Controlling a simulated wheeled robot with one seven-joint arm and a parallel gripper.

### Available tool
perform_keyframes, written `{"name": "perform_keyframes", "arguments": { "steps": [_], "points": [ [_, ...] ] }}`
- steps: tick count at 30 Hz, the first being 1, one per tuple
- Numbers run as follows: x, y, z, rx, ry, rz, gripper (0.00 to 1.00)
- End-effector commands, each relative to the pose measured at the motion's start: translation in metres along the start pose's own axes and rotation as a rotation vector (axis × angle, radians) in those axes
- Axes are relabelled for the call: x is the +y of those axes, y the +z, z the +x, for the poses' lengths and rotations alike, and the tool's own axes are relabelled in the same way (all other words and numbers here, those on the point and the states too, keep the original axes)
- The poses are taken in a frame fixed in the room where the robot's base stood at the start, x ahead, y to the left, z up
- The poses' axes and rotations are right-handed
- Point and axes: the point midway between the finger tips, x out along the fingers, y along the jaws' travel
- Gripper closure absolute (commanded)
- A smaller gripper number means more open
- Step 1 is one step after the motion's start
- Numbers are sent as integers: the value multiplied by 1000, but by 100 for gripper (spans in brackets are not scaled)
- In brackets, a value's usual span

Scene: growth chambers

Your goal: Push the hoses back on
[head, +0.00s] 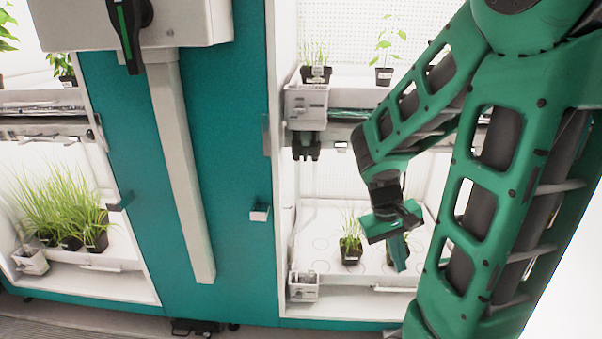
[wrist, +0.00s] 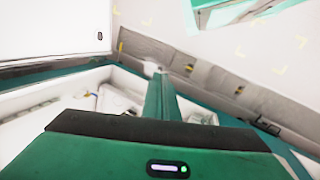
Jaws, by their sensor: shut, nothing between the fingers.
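My gripper (head: 398,256) is green with shut fingers and holds nothing. In the head view it points down in front of the lower opening of the right growth chamber, beside a small potted plant (head: 350,240). In the wrist view the closed fingers (wrist: 160,88) point away from the camera. A small pale round thing (wrist: 151,68) shows just past their tips; I cannot tell what it is. No hose is clear in either view. A thin pale vertical line (head: 314,190) in the right chamber may be one, but it is too faint to tell.
A grey fixture (head: 307,103) with a dark lower part hangs at the right chamber's shelf edge. A small white box (head: 303,287) stands at its lower left corner. The teal wall (head: 226,150) carries a grey vertical post (head: 180,170). Grass pots (head: 96,238) fill the left chamber.

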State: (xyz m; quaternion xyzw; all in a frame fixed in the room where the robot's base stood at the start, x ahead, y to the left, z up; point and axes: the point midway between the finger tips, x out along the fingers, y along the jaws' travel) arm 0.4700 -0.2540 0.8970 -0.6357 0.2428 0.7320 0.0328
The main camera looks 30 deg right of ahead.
Motion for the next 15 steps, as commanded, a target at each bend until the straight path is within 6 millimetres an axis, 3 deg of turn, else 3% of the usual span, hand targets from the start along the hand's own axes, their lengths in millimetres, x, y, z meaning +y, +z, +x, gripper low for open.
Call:
{"name": "perform_keyframes", "arguments": {
  "steps": [6, 15],
  "points": [
    [17, -35, 32, -7, 233, -138, 100],
    [43, -88, 47, 12, 598, -386, 100]
  ]
}}
